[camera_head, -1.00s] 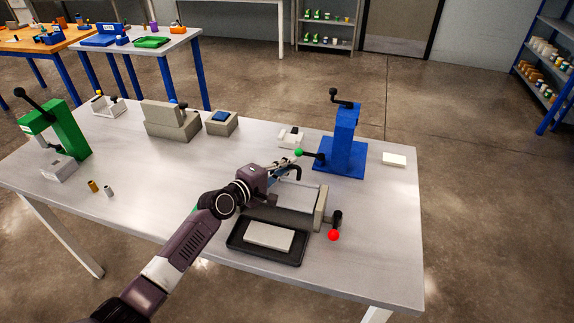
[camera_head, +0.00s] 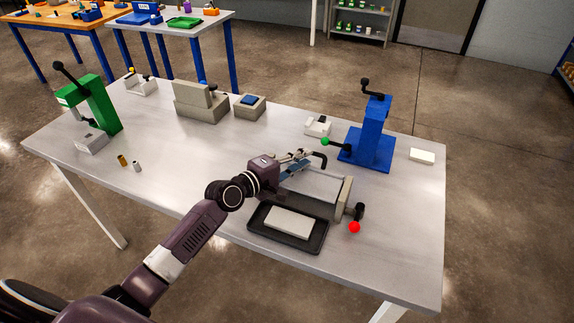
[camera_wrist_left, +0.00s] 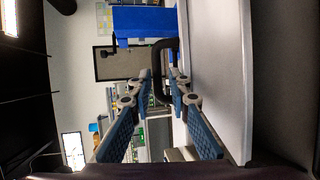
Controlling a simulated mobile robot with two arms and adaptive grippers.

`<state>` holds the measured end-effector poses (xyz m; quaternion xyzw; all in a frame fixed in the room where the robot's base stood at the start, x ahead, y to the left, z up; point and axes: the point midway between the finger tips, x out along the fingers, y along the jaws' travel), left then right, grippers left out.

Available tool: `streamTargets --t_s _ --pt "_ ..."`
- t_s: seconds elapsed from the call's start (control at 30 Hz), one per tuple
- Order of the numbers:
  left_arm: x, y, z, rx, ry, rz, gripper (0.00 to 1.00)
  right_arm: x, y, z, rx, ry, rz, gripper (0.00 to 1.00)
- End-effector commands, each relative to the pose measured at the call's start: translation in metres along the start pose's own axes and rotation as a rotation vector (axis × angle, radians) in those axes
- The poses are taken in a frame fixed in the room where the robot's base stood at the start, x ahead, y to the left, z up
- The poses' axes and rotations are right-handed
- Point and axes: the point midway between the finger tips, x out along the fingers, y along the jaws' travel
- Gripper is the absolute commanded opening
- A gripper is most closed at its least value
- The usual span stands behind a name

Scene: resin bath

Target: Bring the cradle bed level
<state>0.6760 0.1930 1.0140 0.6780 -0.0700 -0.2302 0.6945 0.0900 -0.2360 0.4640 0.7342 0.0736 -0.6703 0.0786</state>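The cradle with the grey end plate (camera_head: 343,198) stands near the table's front right. A crank with a red knob (camera_head: 354,227) sticks out at its right side. My left arm covers part of the cradle, and I cannot tell its bed's tilt. A black bent handle (camera_head: 319,156) rises behind it and shows in the left wrist view (camera_wrist_left: 158,48). My left gripper (camera_head: 303,155) is beside that handle. In the left wrist view its fingers (camera_wrist_left: 162,82) are apart, with the handle ahead between the tips; contact is unclear. My right gripper is out of view.
A black tray (camera_head: 256,224) with a white slab (camera_head: 289,222) lies in front of the cradle. A green press (camera_head: 102,108) and grey blocks (camera_head: 201,108) stand farther left. The table's middle is clear.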

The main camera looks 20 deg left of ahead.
Motion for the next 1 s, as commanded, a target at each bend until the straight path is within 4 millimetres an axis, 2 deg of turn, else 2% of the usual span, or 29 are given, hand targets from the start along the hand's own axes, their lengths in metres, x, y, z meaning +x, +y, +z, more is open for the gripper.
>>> streamTargets --t_s 0.03,0.2,0.4,0.6,1.0 --pt "-0.011 -0.001 0.000 0.002 0.000 -0.001 0.17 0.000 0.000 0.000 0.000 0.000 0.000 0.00" --pt "-0.043 0.000 0.001 0.003 0.000 0.000 0.17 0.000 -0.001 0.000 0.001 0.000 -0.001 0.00" --pt "-0.067 0.001 0.000 0.003 0.001 0.002 0.17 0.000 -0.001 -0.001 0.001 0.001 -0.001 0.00" --pt "-0.074 0.002 0.000 0.001 0.000 0.004 0.17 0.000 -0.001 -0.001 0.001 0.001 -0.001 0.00" --pt "-0.073 0.002 0.000 0.001 0.001 0.004 0.17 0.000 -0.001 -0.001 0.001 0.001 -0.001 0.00"
